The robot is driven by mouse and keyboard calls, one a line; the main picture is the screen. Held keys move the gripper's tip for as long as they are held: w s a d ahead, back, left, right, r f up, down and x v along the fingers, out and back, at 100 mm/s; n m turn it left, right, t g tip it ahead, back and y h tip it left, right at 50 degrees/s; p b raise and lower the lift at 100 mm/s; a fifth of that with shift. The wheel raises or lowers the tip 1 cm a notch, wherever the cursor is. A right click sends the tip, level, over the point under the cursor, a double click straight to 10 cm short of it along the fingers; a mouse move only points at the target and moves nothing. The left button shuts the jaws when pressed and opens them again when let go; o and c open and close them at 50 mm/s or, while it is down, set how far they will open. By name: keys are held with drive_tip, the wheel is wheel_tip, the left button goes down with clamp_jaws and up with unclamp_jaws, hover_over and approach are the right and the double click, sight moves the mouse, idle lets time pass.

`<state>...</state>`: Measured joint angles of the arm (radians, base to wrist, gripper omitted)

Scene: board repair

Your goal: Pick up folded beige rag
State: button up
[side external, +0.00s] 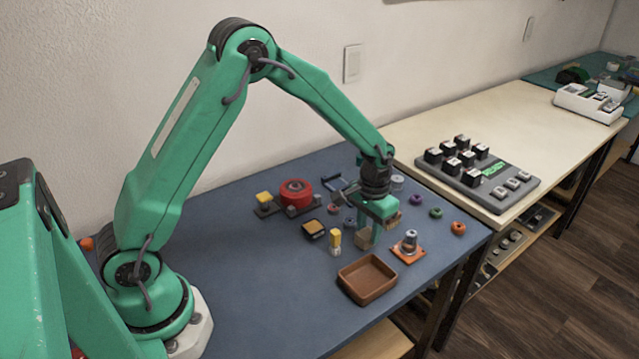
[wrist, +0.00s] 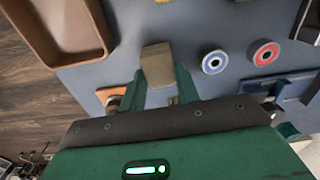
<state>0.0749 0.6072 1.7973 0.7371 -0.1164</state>
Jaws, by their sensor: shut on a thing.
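The folded beige rag (wrist: 157,65) shows in the wrist view as a small block-like bundle between the two green fingertips. My gripper (wrist: 160,84) is shut on it, with a finger on each side.
An empty brown tray (side external: 344,277) stands in front of my gripper. An orange-based part (side external: 408,247) is to the right, a yellow-topped piece (side external: 335,240) close on the left. Several coloured rings lie behind. The left of the blue mat (side external: 240,265) is clear.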

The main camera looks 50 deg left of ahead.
sight(369, 234)
drive_tip(key=shift+r, duration=0.15)
drive_tip(key=shift+r, duration=0.55)
drive_tip(key=r, duration=0.3)
drive_tip(key=shift+s+d+r, duration=0.1)
drive_tip(key=shift+s+d, duration=0.05)
drive_tip(key=shift+d, duration=0.1)
drive_tip(key=s+d+r, duration=0.6)
drive_tip(key=d, duration=0.3)
drive_tip(key=shift+s+r, duration=0.25)
